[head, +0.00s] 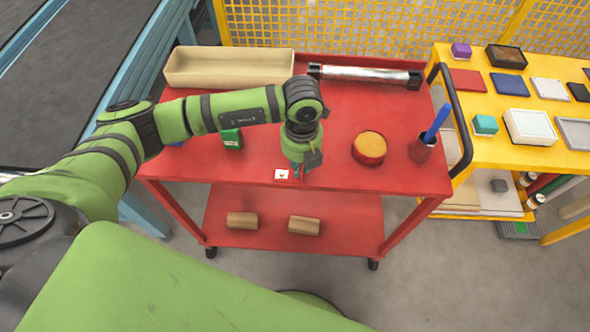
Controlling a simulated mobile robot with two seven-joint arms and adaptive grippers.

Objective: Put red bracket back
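I cannot clearly pick out a red bracket. My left gripper (298,172) points down at the front edge of the red cart top (235,172). Its fingers are small and partly hidden, so I cannot tell whether they are open or hold something. A small white-and-red piece (283,175) is just left of the fingertips; I cannot tell whether they touch it. A flat red piece (467,80) lies on the yellow table (455,105) at the right. My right gripper is not in view.
Two wooden blocks lie on the lower shelf. Small boxes cover the yellow table.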

